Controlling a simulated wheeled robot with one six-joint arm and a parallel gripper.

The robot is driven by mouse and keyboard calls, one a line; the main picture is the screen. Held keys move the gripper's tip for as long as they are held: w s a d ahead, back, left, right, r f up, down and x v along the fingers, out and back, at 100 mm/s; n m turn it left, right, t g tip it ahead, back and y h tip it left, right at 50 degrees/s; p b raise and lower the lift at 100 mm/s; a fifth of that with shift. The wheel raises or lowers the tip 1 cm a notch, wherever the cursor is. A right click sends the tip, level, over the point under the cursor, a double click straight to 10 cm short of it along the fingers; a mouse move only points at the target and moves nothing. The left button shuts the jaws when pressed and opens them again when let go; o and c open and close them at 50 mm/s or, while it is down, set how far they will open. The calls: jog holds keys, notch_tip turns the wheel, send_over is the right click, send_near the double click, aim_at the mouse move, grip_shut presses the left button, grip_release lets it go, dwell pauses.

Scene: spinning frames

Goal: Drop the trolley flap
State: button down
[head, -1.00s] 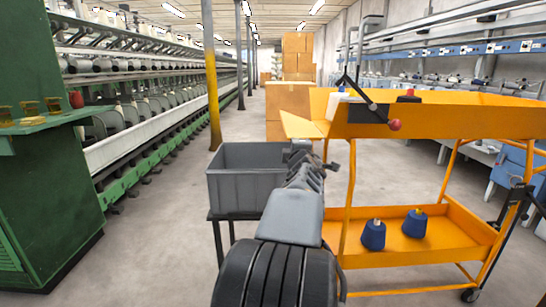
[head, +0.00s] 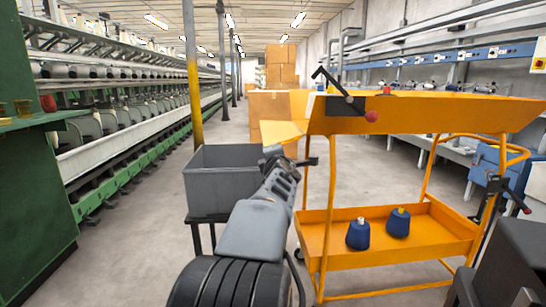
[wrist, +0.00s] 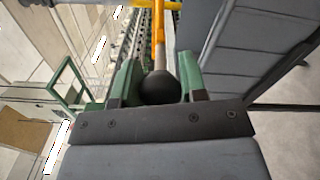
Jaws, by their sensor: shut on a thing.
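The orange trolley (head: 420,120) stands at the right in the head view. Its orange flap (head: 283,133) slopes outward at the near left end of the top tray. A black lever (head: 340,92) with a red knob (head: 371,116) is on the tray's side. My gripper (head: 290,160) is just below the flap, in front of the grey bin. In the wrist view my gripper (wrist: 158,80) has its green fingers on either side of a dark round knob (wrist: 160,89) and is shut on it.
A grey bin (head: 215,180) on a dark stand is left of my arm. Blue cones (head: 358,234) sit on the trolley's lower shelf. Spinning frames (head: 110,125) line the left side, with cardboard boxes (head: 270,108) behind. The aisle floor between is clear.

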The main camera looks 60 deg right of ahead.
jog(key=c, duration=0.7)
grip_release()
jog(key=shift+p+v, duration=1.75)
jog(key=shift+v, duration=5.15)
jog(key=shift+w, duration=0.1)
